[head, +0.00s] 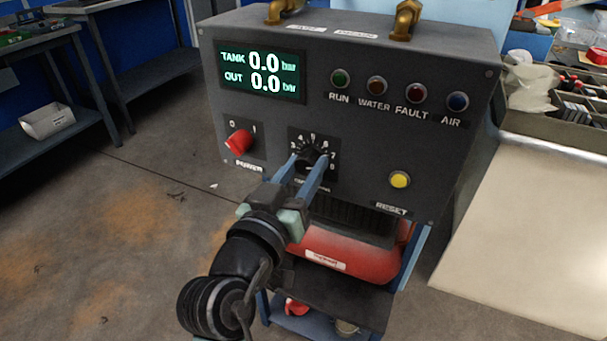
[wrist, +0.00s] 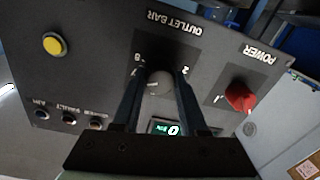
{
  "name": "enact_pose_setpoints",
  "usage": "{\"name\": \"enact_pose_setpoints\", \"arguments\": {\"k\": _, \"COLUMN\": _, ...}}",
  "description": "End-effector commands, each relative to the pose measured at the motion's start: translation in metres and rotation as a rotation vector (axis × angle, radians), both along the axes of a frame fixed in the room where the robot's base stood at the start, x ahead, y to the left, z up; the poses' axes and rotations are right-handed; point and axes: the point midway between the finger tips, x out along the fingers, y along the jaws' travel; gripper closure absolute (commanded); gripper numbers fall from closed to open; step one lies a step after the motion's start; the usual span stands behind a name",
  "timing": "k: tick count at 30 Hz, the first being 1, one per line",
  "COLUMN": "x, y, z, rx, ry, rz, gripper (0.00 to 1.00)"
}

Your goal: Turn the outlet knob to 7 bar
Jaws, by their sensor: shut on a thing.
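The outlet knob (head: 311,157) is a dark round knob on the front of the grey control box (head: 350,100), with a numbered scale around it. It also shows in the wrist view (wrist: 159,83), between the fingers. My gripper (head: 312,165) is shut on the knob, one blue-grey finger on each side; it also shows in the wrist view (wrist: 160,88). The fingers hide part of the scale, and I cannot read where the knob points. The display (head: 262,73) reads TANK 0.0 bar and OUT 0.0 bar.
A red power knob (head: 239,142) is left of the outlet knob. A yellow reset button (head: 400,180) is to the right. RUN, WATER, FAULT and AIR lamps (head: 398,88) line the upper right. A red tank (head: 345,255) sits below the box. Brass fittings (head: 405,20) stand on top.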

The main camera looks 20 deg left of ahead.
Motion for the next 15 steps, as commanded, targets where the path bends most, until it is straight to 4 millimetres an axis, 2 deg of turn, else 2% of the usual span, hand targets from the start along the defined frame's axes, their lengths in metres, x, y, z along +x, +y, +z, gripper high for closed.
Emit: {"name": "enact_pose_setpoints", "arguments": {"k": 15, "x": -0.0001, "y": 0.0002, "z": -0.0011, "rx": 0.047, "ry": 0.001, "rz": 0.000, "gripper": 1.00}}
